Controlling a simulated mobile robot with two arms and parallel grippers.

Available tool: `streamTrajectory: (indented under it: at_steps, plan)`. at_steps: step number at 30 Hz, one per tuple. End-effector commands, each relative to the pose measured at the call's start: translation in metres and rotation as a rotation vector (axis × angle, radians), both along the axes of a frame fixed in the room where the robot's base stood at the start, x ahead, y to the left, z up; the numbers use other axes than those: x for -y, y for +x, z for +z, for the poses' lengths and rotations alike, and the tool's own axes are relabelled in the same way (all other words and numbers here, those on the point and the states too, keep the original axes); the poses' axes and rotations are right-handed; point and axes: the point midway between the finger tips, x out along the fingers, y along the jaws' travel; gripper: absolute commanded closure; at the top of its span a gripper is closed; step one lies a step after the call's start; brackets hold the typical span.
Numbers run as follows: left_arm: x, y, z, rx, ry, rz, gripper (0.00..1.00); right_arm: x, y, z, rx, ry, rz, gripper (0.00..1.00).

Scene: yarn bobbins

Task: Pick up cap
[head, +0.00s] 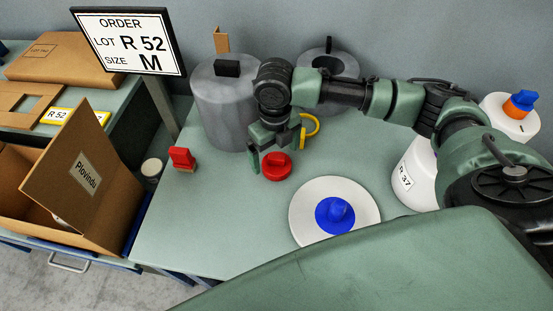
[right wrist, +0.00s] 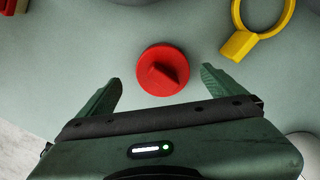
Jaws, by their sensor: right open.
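A round red cap (head: 276,166) with a raised ridge lies flat on the pale green table. My right gripper (head: 274,155) is over the table, close above the cap. In the right wrist view the red cap (right wrist: 162,70) shows just ahead of and between the two fingertips of the open right gripper (right wrist: 160,84). The jaws are empty, with a gap on both sides of the cap. My left gripper is not in view.
A red block (head: 182,157) is to the left. A large grey cylinder (head: 222,110) stands behind, left of the gripper. The front-left table is clear.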

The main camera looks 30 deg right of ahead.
Motion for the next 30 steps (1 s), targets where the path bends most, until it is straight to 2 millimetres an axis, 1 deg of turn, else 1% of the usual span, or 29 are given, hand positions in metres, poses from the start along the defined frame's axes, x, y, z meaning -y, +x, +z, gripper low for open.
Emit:
streamTrajectory:
  at_steps: [1,3,6,10,15,17,18,20,21,22,30]
  plan:
    - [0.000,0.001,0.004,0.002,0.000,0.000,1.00,0.002,-0.002,-0.008,-0.004,-0.002,-0.003,0.03]
    - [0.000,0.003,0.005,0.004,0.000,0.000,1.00,0.003,-0.004,-0.019,-0.005,-0.001,-0.001,0.03]
    - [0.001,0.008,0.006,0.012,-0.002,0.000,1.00,0.003,-0.003,-0.030,-0.002,-0.001,0.000,0.03]
    - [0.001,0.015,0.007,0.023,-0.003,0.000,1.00,0.003,-0.003,-0.036,0.000,-0.001,0.000,0.03]
    - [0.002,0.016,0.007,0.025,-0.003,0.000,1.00,0.003,-0.003,-0.036,0.000,-0.001,0.001,0.03]
    - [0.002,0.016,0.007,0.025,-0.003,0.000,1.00,0.003,-0.003,-0.036,0.000,-0.001,0.000,0.20]
    - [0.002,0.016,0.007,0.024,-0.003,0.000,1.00,0.003,-0.003,-0.036,0.000,-0.001,0.000,0.31]
    - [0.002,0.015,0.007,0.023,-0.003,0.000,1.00,0.003,-0.003,-0.036,0.000,-0.001,0.000,0.48]
    - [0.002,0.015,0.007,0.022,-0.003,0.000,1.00,0.003,-0.003,-0.036,0.000,-0.001,0.000,0.59]
    - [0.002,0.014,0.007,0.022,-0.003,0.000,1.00,0.003,-0.003,-0.035,0.000,-0.001,0.000,0.66]
    - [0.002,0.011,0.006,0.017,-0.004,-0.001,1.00,0.003,-0.002,-0.034,0.001,-0.001,0.000,0.67]
